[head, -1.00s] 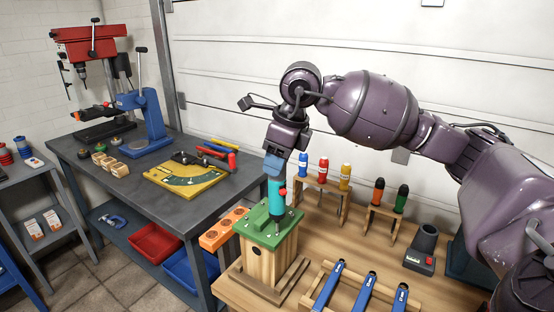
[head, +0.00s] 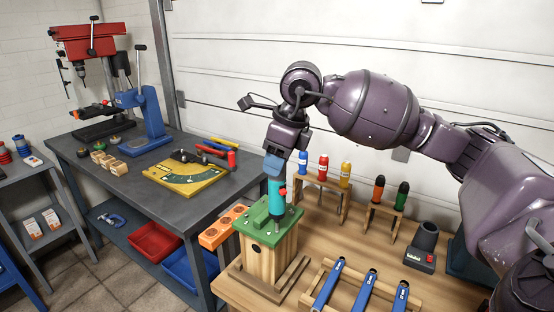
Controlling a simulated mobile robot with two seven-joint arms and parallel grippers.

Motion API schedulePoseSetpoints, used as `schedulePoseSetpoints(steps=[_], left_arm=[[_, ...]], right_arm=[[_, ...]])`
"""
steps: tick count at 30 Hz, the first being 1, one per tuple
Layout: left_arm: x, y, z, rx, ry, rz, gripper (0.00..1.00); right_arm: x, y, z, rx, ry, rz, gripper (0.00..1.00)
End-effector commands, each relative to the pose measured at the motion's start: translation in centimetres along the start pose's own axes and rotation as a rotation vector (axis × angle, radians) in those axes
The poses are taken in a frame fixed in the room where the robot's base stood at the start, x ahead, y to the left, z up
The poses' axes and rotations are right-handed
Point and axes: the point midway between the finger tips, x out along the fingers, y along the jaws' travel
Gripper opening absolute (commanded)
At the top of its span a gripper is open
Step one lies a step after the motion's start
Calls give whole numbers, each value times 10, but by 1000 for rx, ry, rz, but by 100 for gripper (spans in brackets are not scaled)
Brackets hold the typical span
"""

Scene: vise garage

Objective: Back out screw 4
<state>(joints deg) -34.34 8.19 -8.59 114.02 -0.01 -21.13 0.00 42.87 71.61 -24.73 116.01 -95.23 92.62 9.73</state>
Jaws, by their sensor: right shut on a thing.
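A wooden birdhouse-like box (head: 262,262) with a green lid (head: 257,229) stands on the wooden workbench. Small screws show on the lid; I cannot tell which is screw 4. My right gripper (head: 276,170) is shut on a teal power screwdriver (head: 275,190) with a red button. It holds the screwdriver upright, tip down, over the right part of the lid. Whether the tip sits in a screw head is too small to tell. My left gripper is not in view.
An orange block with holes (head: 223,228) stands left of the box. Screwdrivers with coloured handles stand in wooden racks (head: 318,190) behind. Blue-handled tools (head: 328,283) lie in a rack in front. A dark holder (head: 421,245) stands at right.

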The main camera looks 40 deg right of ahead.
Motion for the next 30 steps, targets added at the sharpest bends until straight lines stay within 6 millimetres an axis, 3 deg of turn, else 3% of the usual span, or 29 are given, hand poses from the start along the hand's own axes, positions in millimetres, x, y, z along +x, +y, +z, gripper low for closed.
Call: schedulePoseSetpoints(steps=[30], left_arm=[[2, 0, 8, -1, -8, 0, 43]], right_arm=[[4, 1, -2, 1, 10, 7, 15]])
